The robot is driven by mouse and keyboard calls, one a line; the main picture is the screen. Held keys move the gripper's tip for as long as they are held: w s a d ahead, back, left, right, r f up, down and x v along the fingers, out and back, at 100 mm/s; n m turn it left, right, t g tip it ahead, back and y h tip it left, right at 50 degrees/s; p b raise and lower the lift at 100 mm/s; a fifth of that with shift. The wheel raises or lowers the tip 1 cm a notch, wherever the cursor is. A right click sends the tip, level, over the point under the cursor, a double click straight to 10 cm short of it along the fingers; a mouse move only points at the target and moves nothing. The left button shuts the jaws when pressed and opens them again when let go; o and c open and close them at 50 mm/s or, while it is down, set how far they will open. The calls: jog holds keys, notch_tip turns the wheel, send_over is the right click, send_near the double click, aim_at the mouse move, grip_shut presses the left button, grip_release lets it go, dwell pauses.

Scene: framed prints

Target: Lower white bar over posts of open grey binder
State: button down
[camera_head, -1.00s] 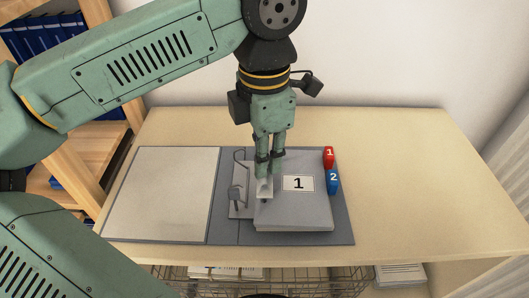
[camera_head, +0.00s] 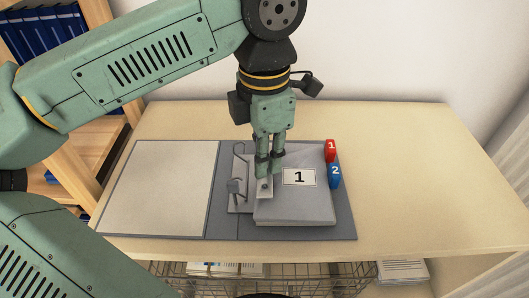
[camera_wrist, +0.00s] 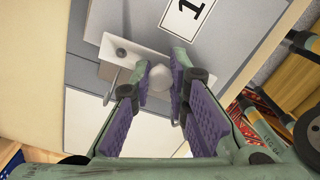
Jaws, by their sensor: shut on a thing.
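The open grey binder (camera_head: 346,215) lies flat on the table, with a bare pale left cover (camera_head: 160,190) and a paper stack (camera_head: 295,207) labelled "1" on the right side. The metal posts (camera_head: 234,193) stand on the plate left of the stack. My gripper (camera_head: 269,172) is shut on the white bar (camera_head: 264,187), over the stack's left edge. In the wrist view the fingers (camera_wrist: 160,88) close around a pale knob on the bar (camera_wrist: 135,54), whose visible end has a dark hole. A bent post (camera_wrist: 110,90) shows beside it. I cannot tell whether the bar touches the stack.
A red tag "1" (camera_head: 330,151) and a blue tag "2" (camera_head: 335,176) stand at the binder's right edge. The table (camera_head: 430,190) is clear to the right. A wire basket (camera_head: 300,276) hangs beneath; a wooden shelf with blue binders (camera_head: 45,45) stands at left.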

jog(key=shift+f+b, duration=0.6)
jog(key=shift+f, duration=0.15)
jog(key=c, duration=1.5)
grip_release()
jog(key=shift+o, duration=0.2)
jog(key=shift+r, duration=0.1)
jog(key=shift+r+p, duration=2.5)
jog(key=shift+r, duration=0.95)
jog(key=shift+s+f, duration=0.1)
